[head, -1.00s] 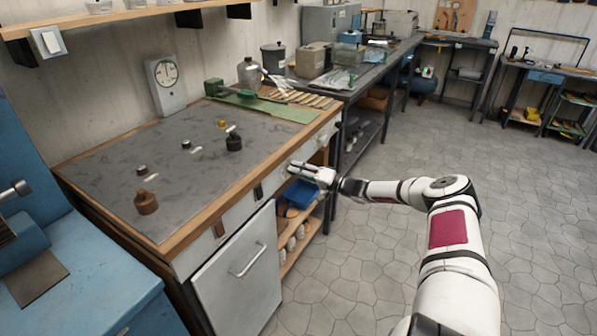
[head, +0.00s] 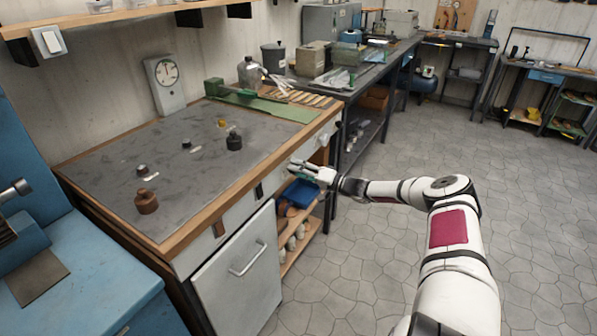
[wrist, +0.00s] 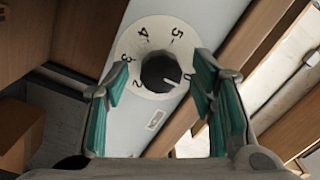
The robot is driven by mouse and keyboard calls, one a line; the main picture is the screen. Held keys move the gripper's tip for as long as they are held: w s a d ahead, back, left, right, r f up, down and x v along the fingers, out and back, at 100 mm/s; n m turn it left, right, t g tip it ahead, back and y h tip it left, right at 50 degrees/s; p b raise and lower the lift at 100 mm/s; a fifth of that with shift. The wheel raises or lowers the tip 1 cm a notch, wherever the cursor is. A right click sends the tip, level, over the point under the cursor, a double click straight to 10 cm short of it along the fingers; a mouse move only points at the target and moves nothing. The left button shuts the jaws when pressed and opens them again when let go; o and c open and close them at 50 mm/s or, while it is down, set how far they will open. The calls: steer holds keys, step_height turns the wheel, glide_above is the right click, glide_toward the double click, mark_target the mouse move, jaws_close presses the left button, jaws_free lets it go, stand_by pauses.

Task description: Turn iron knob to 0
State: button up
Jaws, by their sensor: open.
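The iron knob (wrist: 160,72) is black and round with a white pointer line, in the middle of a white numbered dial (wrist: 146,45). In the wrist view, its pointer slants to the lower right, close to the 0 mark but apparently a little below it. Numbers 2 to 5 also show around the dial. My gripper (wrist: 161,66) is open, its two green-padded fingers on either side of the knob, with gaps to it. In the head view, my gripper (head: 297,168) is at the bench's front panel and hides the knob.
The bench (head: 110,175) has a grey top with a wooden edge. On it stand a dial scale (head: 166,84), a brown weight (head: 146,201) and a black weight (head: 234,142). A blue bin (head: 302,193) is on the shelf below my gripper. The floor (head: 345,270) beside my arm is clear.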

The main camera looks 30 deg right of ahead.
steer(key=v, duration=1.2)
steer(key=shift+a, duration=0.1)
